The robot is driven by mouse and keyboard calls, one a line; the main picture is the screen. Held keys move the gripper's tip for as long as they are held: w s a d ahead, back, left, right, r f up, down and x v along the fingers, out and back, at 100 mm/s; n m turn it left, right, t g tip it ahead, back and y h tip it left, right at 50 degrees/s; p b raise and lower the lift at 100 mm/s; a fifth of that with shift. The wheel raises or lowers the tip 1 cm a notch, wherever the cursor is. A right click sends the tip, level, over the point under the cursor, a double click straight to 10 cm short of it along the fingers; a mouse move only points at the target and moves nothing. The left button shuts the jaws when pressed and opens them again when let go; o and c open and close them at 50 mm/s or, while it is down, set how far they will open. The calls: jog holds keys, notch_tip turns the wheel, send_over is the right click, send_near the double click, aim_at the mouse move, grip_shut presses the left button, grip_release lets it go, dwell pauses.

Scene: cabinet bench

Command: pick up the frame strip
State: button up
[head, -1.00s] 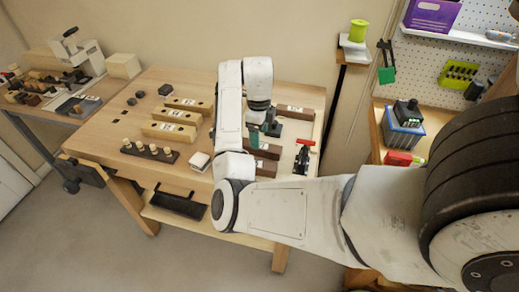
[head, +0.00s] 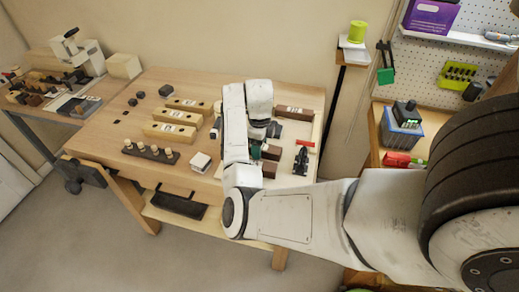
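Dark brown strips lie on the right part of the wooden bench (head: 125,95): a labelled one (head: 294,113) at the back, a second (head: 271,153) beside my gripper, and a third (head: 268,169) just in front of it. Pale labelled strips (head: 170,131) lie left of my arm. I cannot tell for certain which one is the frame strip. My gripper (head: 256,149) points down at the left part of the second brown strip, low over the bench. My arm and wrist hide much of it, so its fingers and any contact are unclear.
A dark rack with several pale pegs (head: 150,152) and a small white box (head: 201,162) are left of my arm. A black tool (head: 301,160) and a red-topped piece (head: 305,143) are to the right.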

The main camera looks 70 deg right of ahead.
jog(key=c, duration=0.8)
jog(key=shift+o, duration=0.2)
jog(key=shift+r, duration=0.1)
